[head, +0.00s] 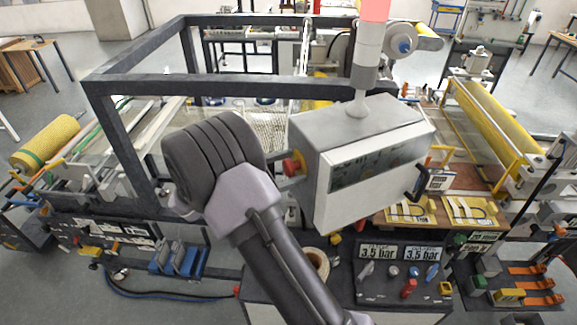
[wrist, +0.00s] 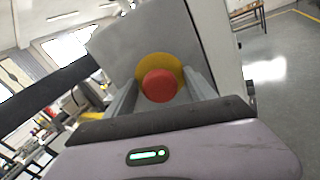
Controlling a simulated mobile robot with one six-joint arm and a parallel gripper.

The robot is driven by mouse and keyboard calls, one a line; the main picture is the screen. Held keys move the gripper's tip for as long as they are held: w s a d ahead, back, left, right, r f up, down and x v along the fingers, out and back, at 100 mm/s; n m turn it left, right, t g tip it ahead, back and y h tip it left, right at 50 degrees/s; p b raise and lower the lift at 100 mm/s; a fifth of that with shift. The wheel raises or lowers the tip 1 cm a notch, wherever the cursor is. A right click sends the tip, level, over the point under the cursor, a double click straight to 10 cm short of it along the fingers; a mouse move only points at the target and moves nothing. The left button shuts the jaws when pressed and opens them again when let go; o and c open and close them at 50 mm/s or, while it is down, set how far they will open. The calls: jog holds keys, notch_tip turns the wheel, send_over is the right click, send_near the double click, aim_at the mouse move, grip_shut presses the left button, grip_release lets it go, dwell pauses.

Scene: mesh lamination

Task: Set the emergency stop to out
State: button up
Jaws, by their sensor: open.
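The emergency stop is a red mushroom button on a yellow collar (head: 293,166), on the left side of the grey control box (head: 365,180). In the wrist view the red button (wrist: 159,86) faces me, with the yellow disc behind it. My gripper (wrist: 162,90) is open, one finger on each side of the button. I cannot tell whether the fingers touch it. In the head view my arm hides most of the gripper. Whether the button is pressed in or out cannot be told.
A signal tower (head: 366,50) with a red lamp stands on the control box. A dark frame (head: 190,85) stands behind and left of my arm. Below the box is a panel with pressure displays (head: 400,252) reading 3.5 bar. Open floor lies at right in the wrist view.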

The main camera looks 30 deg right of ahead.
grip_shut()
jog(key=shift+a+r+p, duration=0.2)
jog(key=shift+a+p, duration=0.25)
jog(key=shift+p, duration=0.4)
jog(key=shift+f, duration=0.25)
jog(key=shift+c, duration=0.4)
grip_release()
jog(key=shift+o, duration=0.4)
jog(key=shift+w+a, duration=0.1)
jog(key=shift+a, duration=0.15)
jog(key=shift+d, duration=0.15)
jog(key=w+a+b, duration=0.1)
jog(key=a, duration=1.6)
jog(key=shift+a, duration=0.3)
